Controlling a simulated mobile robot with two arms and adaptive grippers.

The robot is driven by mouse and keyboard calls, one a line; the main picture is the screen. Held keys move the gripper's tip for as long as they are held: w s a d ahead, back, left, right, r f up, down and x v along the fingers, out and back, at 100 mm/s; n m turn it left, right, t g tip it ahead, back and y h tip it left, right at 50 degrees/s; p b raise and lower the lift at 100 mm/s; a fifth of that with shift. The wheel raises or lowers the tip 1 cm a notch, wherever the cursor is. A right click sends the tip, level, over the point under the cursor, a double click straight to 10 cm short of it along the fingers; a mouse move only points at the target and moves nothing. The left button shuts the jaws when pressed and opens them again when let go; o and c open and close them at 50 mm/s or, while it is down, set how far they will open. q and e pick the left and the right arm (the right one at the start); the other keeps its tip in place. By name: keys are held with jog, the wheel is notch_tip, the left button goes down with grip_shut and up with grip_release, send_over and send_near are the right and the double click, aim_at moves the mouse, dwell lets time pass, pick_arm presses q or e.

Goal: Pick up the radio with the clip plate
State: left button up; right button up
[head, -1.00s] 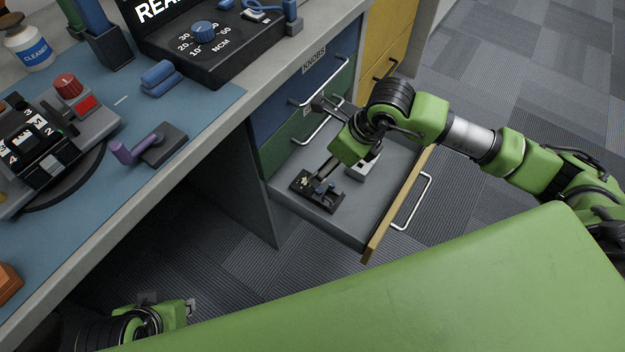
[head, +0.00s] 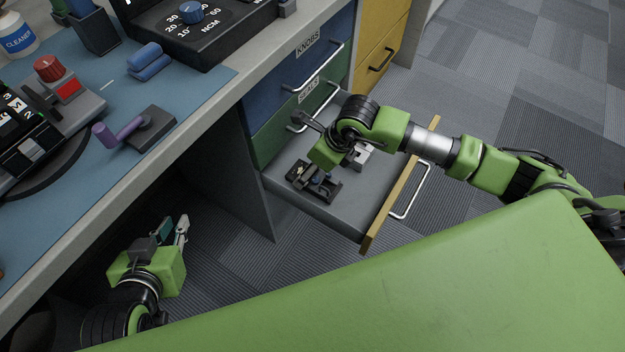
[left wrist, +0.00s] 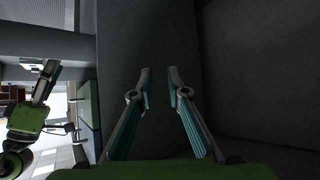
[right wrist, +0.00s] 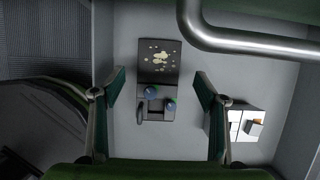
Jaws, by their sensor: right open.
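A dark radio-like device (head: 300,172) lies in the open drawer (head: 325,212). In the right wrist view this device (right wrist: 158,75) has two bluish knobs, a short stub and pale specks on its upper part. I cannot make out a clip plate for certain. My right gripper (right wrist: 160,80) is open and empty, with one finger on each side of the device in that view. I cannot tell its height above it. My left gripper (head: 174,229) is low beside the desk, far from the drawer. Its fingertips (left wrist: 160,72) are a little apart with nothing between them.
A pale boxy item (right wrist: 236,123) lies in the drawer right of the device. The drawer's handle (head: 411,190) faces outward. Closed drawers (head: 305,75) stand behind.

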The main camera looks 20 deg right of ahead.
jog(key=b+x, duration=0.1)
jog(key=x, duration=0.2)
jog(key=shift+a+f, duration=0.1)
jog(key=shift+f, duration=0.2)
jog(key=shift+a+f, duration=0.1)
pick_arm(q)
jog(key=w+d+r+t+h, duration=0.1)
jog(key=w+r+t, duration=0.2)
jog(key=w+r, duration=0.1)
jog(key=shift+d+r, duration=0.35)
jog(key=shift+r, duration=0.4)
pick_arm(e)
jog(key=c, duration=1.4)
